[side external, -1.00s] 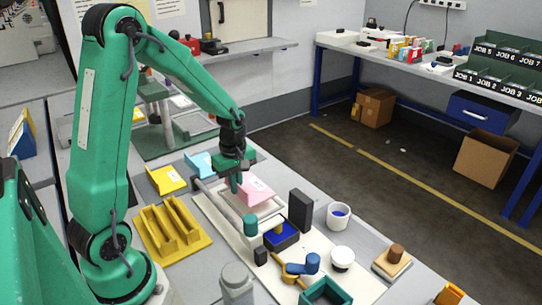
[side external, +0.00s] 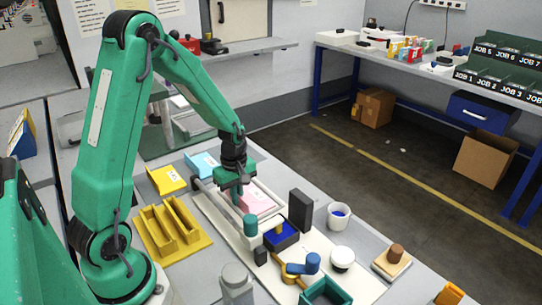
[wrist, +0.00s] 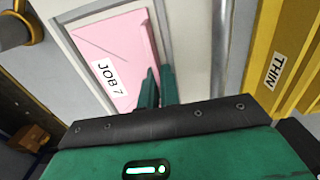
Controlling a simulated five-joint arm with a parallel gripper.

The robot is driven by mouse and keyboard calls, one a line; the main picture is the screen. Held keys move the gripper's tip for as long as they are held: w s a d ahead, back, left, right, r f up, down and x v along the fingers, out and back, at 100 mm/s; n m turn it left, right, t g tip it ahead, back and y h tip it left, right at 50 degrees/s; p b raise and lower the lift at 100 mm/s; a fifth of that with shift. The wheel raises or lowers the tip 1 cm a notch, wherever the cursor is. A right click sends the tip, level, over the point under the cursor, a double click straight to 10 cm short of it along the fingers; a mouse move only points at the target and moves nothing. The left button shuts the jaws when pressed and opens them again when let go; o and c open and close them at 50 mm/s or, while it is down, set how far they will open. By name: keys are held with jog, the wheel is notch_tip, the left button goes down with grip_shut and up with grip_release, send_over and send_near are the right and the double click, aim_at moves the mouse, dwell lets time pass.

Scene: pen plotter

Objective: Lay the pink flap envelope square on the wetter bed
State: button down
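The pink flap envelope (side external: 258,203), labelled JOB 7, lies nearly flat within the pale frame of the wetter bed (side external: 215,203). In the wrist view the envelope (wrist: 117,52) sits inside the bed's light rim (wrist: 172,30), its long edge close to that rim. The gripped edge itself is mostly hidden.
A yellow rack labelled THIN (wrist: 275,70) stands beside the bed. A dark upright block (side external: 300,211), a blue pad (side external: 281,237) and a teal-topped cylinder (side external: 250,225) stand close by. A white cup (side external: 339,216) is to the right.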

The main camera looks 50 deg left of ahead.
jog(key=c, duration=1.6)
grip_release()
jog(key=shift+r, duration=0.15)
notch_tip(320, 180, up, 12)
jog(key=shift+d, duration=0.1)
jog(key=shift+s+d+r+m+t, duration=0.95)
jog(key=shift+s+d+r+m, duration=0.9)
jog(key=shift+m, duration=1.15)
jog(key=shift+s+d+r+m+t, duration=0.9)
jog(key=shift+s+d+r+m, duration=0.65)
jog(key=shift+s+d+m, duration=1.05)
jog(key=shift+s+d+r+m+t, duration=0.95)
jog(key=shift+s+d+r+m, duration=0.65)
jog(key=shift+m, duration=1.8)
jog(key=shift+s+a+r, duration=0.1)
jog(key=shift+s+a, duration=0.05)
